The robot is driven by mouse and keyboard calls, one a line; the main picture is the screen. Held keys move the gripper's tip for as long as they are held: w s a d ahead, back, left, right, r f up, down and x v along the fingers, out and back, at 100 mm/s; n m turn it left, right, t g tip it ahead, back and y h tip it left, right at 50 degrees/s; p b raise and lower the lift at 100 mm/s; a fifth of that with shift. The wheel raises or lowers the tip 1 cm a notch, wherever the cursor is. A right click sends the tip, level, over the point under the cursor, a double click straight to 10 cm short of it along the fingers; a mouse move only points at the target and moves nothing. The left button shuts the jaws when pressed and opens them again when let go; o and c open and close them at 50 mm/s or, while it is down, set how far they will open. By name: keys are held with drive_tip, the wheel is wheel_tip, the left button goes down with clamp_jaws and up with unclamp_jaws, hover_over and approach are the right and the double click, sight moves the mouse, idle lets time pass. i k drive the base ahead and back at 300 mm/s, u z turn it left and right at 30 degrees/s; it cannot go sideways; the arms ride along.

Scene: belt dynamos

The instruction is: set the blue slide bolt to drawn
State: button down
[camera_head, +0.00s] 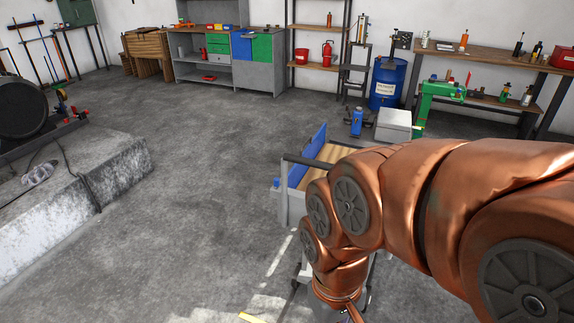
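I cannot make out the blue slide bolt for certain. A grey cart or bench with a wooden top (325,153) stands right of the middle, partly hidden behind my copper-coloured arm. An upright blue panel (308,158) runs along its left side. A small blue piece (277,182) shows at its near left corner, too small to tell what it is. My arm reaches in from the right and bends down in front of the cart. Its end runs to the bottom edge of the picture, and my gripper's fingers are not visible.
The concrete floor (200,150) is clear left of the cart. A concrete plinth (110,175) with dark machinery stands at the left. Behind the cart are a grey box (394,125), a green stand (424,108), a blue barrel (387,82) and a workbench (480,60).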

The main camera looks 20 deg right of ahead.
sight(277, 182)
drive_tip(key=z, duration=0.5)
drive_tip(key=i, duration=1.15)
drive_tip(key=u, duration=0.15)
